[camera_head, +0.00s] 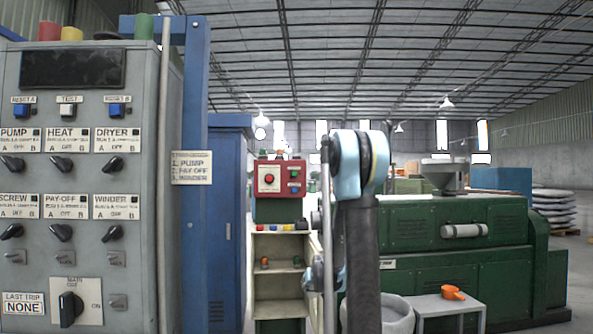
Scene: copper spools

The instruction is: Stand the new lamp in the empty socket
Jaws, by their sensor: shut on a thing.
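On top of the grey control cabinet (90,185) at the left stand a red lamp (48,31), a yellow lamp (72,34) and a green lamp (145,26). Between the yellow and green ones is a low dark round piece (107,36) with no lamp on it, which looks like the empty socket. My arm rises right of centre, and a pale blue lower part of it shows beside a thin upright pole. My gripper cannot be made out; the arm seems to hide it. I cannot make out the new lamp.
A blue post (195,180) with a paper notice (191,168) stands right of the cabinet. A cream shelf (280,280) holds small coloured parts under a red control box (280,180). A green machine (450,245) and a white table (450,304) with an orange scoop (452,293) are right.

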